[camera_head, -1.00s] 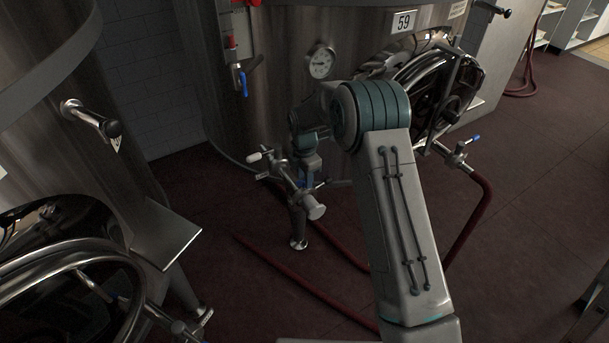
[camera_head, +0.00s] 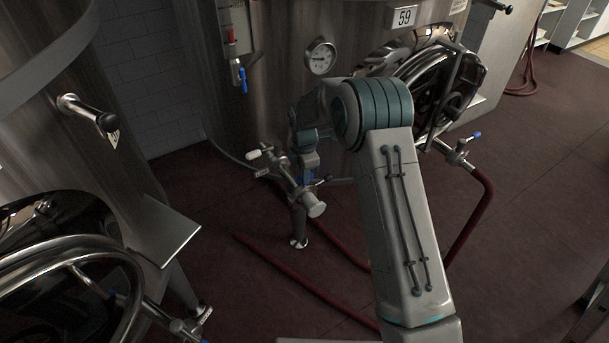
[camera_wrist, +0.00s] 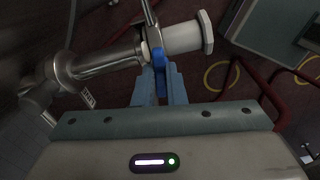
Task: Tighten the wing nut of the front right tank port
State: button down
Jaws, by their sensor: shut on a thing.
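The tank port (camera_head: 300,190) sticks out low from the steel tank marked 59, with a pale round end piece (camera_head: 316,209) facing the front. In the wrist view the port's metal pipe (camera_wrist: 105,62) runs in from the left to the white flanged end (camera_wrist: 185,38). A blue part (camera_wrist: 158,62) hangs at the joint, below a thin metal rod (camera_wrist: 150,14). My gripper (camera_wrist: 159,88) is shut on this blue part, its fingers either side. I cannot tell whether it is the wing nut or a handle. In the head view my gripper (camera_head: 307,176) is at the port, partly hidden.
The tank's round manway door (camera_head: 440,85) and another valve (camera_head: 457,152) with a red hose (camera_head: 480,205) stand right of my arm. A second tank (camera_head: 40,110) stands at the left. Red hose (camera_head: 300,287) lies on the floor.

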jog(key=m+b, duration=0.2)
jog(key=m, duration=0.2)
jog(key=shift+m, duration=0.3)
jog(key=m+b, duration=0.1)
jog(key=m, duration=0.2)
jog(key=shift+m+b, duration=0.3)
jog(key=m+b, duration=0.1)
jog(key=m, duration=0.3)
jog(key=shift+m, duration=0.3)
jog(key=m, duration=0.3)
jog(key=shift+m+b, duration=0.3)
jog(key=shift+b, duration=0.05)
jog(key=m, duration=0.8)
jog(key=shift+r, duration=0.1)
jog(key=m, duration=0.3)
jog(key=shift+m, duration=2.2)
